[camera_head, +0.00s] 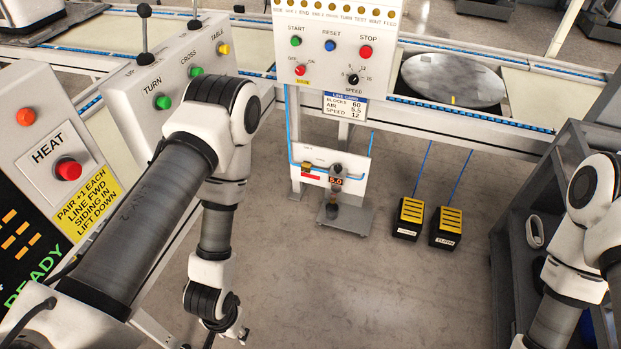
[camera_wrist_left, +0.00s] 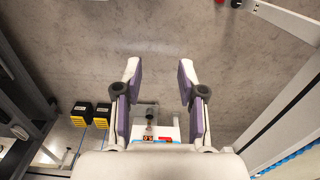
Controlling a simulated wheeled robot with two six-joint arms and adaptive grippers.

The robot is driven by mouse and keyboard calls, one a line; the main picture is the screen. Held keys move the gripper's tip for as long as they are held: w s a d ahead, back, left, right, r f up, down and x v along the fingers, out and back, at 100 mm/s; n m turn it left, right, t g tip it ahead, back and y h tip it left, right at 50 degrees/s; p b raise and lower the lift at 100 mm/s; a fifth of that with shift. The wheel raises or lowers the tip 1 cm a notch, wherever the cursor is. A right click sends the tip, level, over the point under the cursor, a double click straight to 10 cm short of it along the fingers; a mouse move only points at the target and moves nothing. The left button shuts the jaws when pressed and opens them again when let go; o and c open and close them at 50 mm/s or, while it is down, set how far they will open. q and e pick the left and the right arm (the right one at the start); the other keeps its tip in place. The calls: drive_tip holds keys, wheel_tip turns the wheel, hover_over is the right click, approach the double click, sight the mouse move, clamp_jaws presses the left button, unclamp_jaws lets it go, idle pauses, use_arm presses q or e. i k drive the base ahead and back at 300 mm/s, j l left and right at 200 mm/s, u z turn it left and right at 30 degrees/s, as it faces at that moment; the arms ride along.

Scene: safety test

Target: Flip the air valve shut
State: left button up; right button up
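The air unit is a white panel (camera_head: 348,162) low under the conveyor, with a dark regulator and a lit display (camera_head: 336,180). A small yellow part (camera_head: 307,167), which looks like the valve lever, sits above a red label (camera_head: 311,176) at the panel's left. In the left wrist view the display (camera_wrist_left: 147,138) and red label (camera_wrist_left: 167,140) show near the bottom, between the fingers; the lever is not clear there. My left gripper (camera_wrist_left: 159,72) is open and empty, apart from the panel. In the head view its arm hangs left of and nearer than the panel. My right gripper is out of view.
Two black-and-yellow pedals (camera_head: 409,218) (camera_head: 446,228) stand on the floor right of the panel. A grey base plate (camera_head: 345,217) lies below the regulator. The control box (camera_head: 327,45) hangs above. A grey shelf (camera_head: 510,255) stands at right. Floor before the panel is clear.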

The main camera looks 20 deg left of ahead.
sight(304, 173)
drive_tip(key=i+l, duration=0.45)
drive_tip(key=i, duration=0.2)
drive_tip(key=i+l+u, duration=0.15)
drive_tip(key=i+l, duration=0.35)
drive_tip(key=i, duration=0.15)
